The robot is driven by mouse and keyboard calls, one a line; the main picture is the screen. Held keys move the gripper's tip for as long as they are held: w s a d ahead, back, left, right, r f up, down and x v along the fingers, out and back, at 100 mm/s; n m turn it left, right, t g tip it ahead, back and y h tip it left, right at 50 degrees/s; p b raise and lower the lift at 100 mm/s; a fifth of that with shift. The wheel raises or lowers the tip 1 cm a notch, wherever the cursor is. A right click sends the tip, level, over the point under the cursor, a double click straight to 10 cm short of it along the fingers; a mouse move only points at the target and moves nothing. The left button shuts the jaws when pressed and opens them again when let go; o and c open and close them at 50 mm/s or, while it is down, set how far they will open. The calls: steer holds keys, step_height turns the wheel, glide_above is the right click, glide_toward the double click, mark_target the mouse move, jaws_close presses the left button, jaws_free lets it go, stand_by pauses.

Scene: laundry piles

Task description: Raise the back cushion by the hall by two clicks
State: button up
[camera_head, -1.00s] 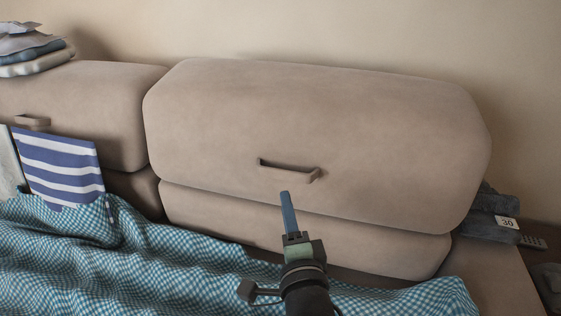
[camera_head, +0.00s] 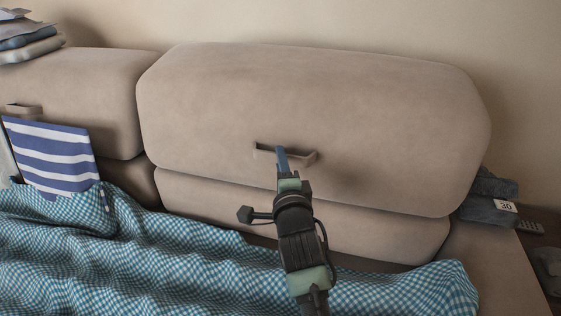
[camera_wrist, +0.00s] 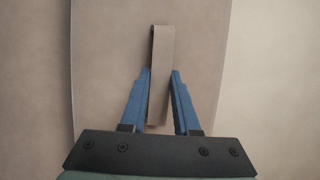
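The right back cushion (camera_head: 370,120) is a large beige block above a lower beige cushion part (camera_head: 320,222). A beige pull handle (camera_head: 303,157) sits on its front face. The handle also shows in the wrist view (camera_wrist: 161,60), running lengthwise between my fingers. My gripper (camera_head: 281,155) is at the handle, with its blue fingers covering part of it in the head view. In the wrist view my gripper (camera_wrist: 160,75) has a finger on each side of the handle, with a narrow gap visible at least on the right. A second beige back cushion (camera_head: 75,90) with its own handle (camera_head: 24,109) stands at the left.
A blue-and-white checked cloth (camera_head: 150,265) covers the seat below. A blue-and-white striped cloth (camera_head: 52,155) hangs at the left. Folded clothes (camera_head: 28,45) lie on the left cushion. Dark folded cloths with a "30" tag (camera_head: 507,206) lie at the right.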

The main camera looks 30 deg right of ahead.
steer(key=shift+w+d, duration=0.3)
steer(key=shift+w, duration=0.35)
steer(key=shift+c, duration=0.2)
jaws_close()
steer(key=shift+f, duration=0.1)
stand_by(0.8)
